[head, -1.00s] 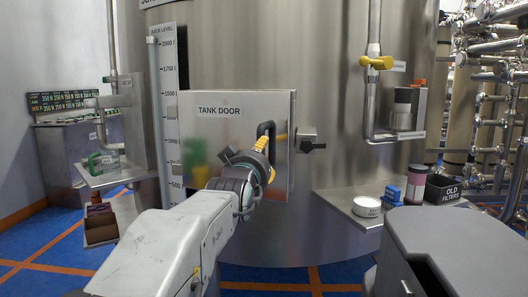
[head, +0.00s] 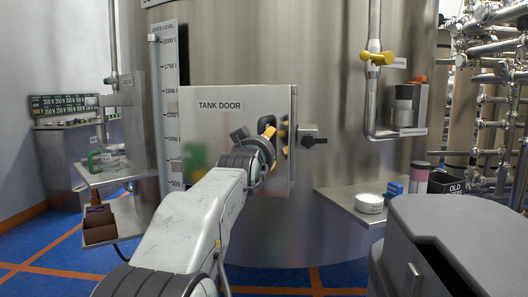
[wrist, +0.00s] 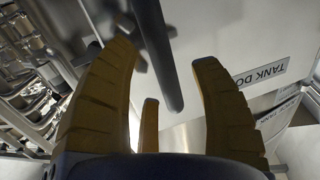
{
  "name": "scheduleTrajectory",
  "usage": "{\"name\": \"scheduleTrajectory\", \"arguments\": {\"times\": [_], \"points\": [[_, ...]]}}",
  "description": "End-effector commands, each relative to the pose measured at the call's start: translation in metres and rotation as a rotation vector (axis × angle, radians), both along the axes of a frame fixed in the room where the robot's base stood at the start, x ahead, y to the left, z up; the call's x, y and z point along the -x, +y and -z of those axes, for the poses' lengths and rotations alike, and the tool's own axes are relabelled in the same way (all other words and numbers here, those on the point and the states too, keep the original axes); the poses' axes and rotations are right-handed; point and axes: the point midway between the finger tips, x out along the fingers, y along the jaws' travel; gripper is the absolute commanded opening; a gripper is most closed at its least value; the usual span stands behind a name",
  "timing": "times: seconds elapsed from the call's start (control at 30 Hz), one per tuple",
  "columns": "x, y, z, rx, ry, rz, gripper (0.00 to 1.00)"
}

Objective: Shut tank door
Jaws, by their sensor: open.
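The tank door (head: 225,125) is a flat steel panel labelled "TANK DOOR" on the front of the large steel tank (head: 240,45). Its right edge shows some thickness, and I cannot tell how far it stands off the tank. A black bar handle (head: 266,122) sits near its right edge. A dark-levered latch (head: 312,139) is just right of the door. My gripper (head: 276,137) is at the handle, its yellow fingers open. In the wrist view the dark handle bar (wrist: 158,55) lies between the spread fingers, with no clear contact. My wrist partly hides the door's lower right.
A shelf (head: 345,207) with a white round container (head: 369,203) and a blue item (head: 392,192) juts out at the right. A shelf (head: 105,178) stands left of the door. A valve pipe (head: 373,95) runs down the tank. Blue floor is open at front left.

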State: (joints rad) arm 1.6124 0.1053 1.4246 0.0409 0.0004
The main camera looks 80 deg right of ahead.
Motion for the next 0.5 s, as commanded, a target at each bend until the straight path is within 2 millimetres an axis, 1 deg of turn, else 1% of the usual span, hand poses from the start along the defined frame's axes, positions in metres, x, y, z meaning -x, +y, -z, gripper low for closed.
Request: {"name": "scheduleTrajectory", "arguments": {"times": [0.03,0.2,0.5], "points": [[0.000,-0.006,0.000,-0.001,0.000,0.000,0.58],[0.001,-0.017,-0.001,0.000,0.000,0.000,0.58],[0.001,-0.022,-0.001,0.000,0.000,0.000,0.58]]}}
